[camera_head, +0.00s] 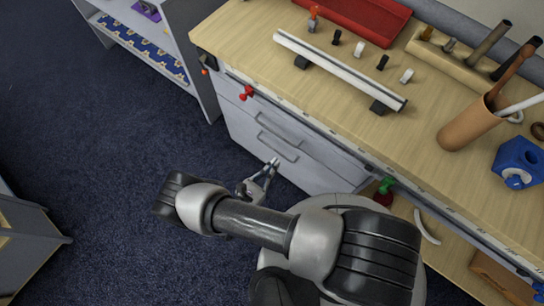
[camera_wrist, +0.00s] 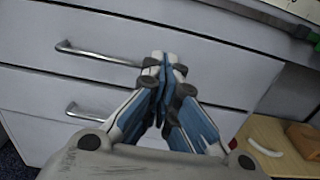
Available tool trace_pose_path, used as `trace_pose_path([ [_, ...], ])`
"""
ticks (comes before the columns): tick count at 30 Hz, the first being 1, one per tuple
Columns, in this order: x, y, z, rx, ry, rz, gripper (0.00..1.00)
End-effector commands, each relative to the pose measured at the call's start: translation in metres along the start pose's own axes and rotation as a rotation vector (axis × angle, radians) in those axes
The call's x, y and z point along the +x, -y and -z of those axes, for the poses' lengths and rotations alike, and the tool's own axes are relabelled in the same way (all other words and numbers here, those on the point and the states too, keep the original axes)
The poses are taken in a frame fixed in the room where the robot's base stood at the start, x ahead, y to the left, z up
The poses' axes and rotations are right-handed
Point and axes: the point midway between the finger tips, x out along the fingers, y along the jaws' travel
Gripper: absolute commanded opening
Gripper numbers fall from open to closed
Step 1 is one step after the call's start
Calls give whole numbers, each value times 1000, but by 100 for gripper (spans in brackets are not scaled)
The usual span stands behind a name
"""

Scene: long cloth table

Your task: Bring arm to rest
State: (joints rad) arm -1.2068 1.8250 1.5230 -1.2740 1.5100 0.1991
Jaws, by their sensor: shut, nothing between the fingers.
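My gripper (camera_head: 273,164) is shut and empty in the head view. It is in front of the grey drawer cabinet (camera_head: 241,124), below the level of the bench top. My arm reaches in from the lower right and is folded at the elbow. In the wrist view my gripper (camera_wrist: 164,58) shows with its fingertips together, in front of the drawer fronts. The upper drawer handle (camera_wrist: 98,54) and the lower handle (camera_wrist: 84,112) are to the left of the fingers. I cannot tell the exact gap between the fingertips and the drawer.
The wooden bench top (camera_head: 245,35) holds a white rail (camera_head: 340,70), a red tray (camera_head: 360,18), a brown cup with tools (camera_head: 468,124) and a blue block (camera_head: 518,160). A grey shelf unit (camera_head: 201,62) stands at the upper left. The dark blue floor (camera_head: 80,130) is open at the left.

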Motion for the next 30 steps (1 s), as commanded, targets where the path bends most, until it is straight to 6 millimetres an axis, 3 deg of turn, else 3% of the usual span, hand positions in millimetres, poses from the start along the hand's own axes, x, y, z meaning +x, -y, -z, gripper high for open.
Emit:
trace_pose_path([
  [7, -3, -4, -6, 16, -9, 24, 0],
  [11, 3, -15, -36, 80, -43, 135, 0],
  [15, 17, -26, -89, 200, -111, 335, 0],
  [20, 35, -24, -153, 353, -194, 567, 0],
  [30, 63, 16, -278, 734, -374, 1005, 0],
])
